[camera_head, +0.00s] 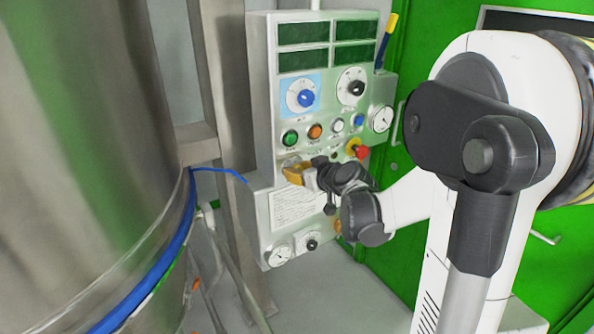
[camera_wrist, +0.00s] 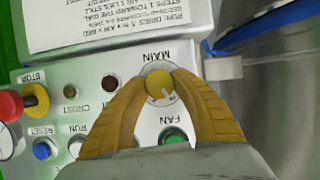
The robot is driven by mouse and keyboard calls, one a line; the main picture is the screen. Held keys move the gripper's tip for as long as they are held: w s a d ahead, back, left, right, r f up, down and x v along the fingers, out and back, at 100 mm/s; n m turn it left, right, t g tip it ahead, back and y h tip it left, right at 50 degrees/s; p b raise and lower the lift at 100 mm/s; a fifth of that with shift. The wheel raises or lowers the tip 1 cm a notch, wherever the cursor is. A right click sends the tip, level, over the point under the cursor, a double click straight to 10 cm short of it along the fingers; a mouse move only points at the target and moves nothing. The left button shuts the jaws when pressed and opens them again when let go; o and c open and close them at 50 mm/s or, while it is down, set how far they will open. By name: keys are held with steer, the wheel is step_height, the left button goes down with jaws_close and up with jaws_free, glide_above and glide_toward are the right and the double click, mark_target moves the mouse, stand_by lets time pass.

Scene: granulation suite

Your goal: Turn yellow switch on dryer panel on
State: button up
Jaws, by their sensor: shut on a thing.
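The dryer panel (camera_head: 297,120) stands upright in the middle of the head view. The yellow switch (camera_wrist: 159,86) is a round yellow knob on a pale round plate, under the label MAIN in the wrist view. My gripper (camera_head: 290,171) reaches the panel from the right, below the row of buttons. In the wrist view its two yellow fingers (camera_wrist: 160,83) close around the yellow switch from both sides. The switch is hidden behind the fingers in the head view.
A red stop button (camera_head: 361,152) on a yellow base sits beside my gripper. A green button (camera_head: 290,138), an orange button (camera_head: 315,131) and a blue dial (camera_head: 306,97) are above it. A large steel vessel (camera_head: 90,150) fills the left. A green door (camera_head: 420,80) stands behind.

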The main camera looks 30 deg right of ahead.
steer(key=m+y+b, duration=0.1)
steer(key=m+y, duration=0.2)
steer(key=m, duration=0.1)
steer(key=shift+d+f, duration=0.1)
steer(key=shift+d, duration=0.05)
steer(key=m+t+y+b, duration=0.1)
steer(key=m+y+b, duration=0.1)
steer(key=m, duration=0.2)
stand_by(0.6)
steer(key=shift+m, duration=0.3)
jaws_close()
steer(key=o, duration=1.2)
jaws_free()
steer(key=shift+s, duration=0.1)
